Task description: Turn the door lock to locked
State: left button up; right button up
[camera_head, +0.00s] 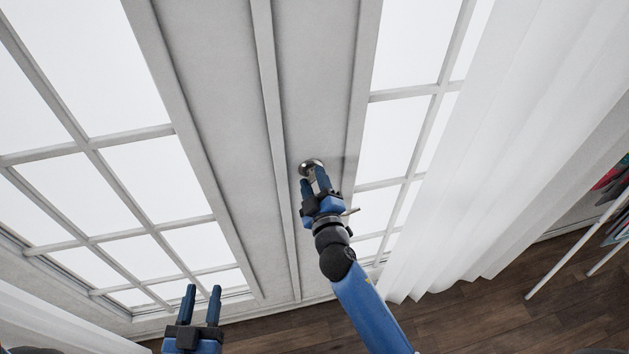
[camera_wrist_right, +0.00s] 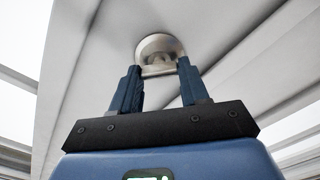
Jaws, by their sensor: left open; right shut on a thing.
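The door lock (camera_head: 311,164) is a round metal piece on the grey-white door frame, near the middle of the head view. In the right wrist view the lock (camera_wrist_right: 160,44) is a shiny round rosette with a thumb-turn at its lower part. My right gripper (camera_head: 316,181) is at the lock, its fingers shut on the thumb-turn; the right wrist view shows the two fingertips (camera_wrist_right: 159,72) on either side of it. The fingers partly hide the turn, and its exact angle is hard to tell. My left gripper (camera_head: 203,290) is open and empty, low in the head view, away from the door.
A metal door handle (camera_head: 351,211) sticks out just beside my right wrist. Glass panes (camera_head: 150,175) flank the frame. A white curtain (camera_head: 490,150) hangs at the right. The wooden floor (camera_head: 480,320) is below, with white poles (camera_head: 575,248) at far right.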

jog(key=n, duration=0.3)
jog(key=shift+f+n+p, duration=0.1)
jog(key=shift+n+p, duration=0.2)
jog(key=shift+n, duration=0.1)
jog(key=shift+f+n+p, duration=0.15)
jog(key=shift+n+p, duration=0.35)
jog(key=shift+n, duration=1.7)
jog(key=o, duration=1.1)
jog(key=shift+a, duration=0.1)
jog(key=shift+c, duration=0.2)
jog(key=shift+s, duration=0.1)
jog(key=b+v, duration=0.3)
jog(key=v, duration=0.7)
jog(key=shift+s+b, duration=0.3)
jog(key=shift+s, duration=0.05)
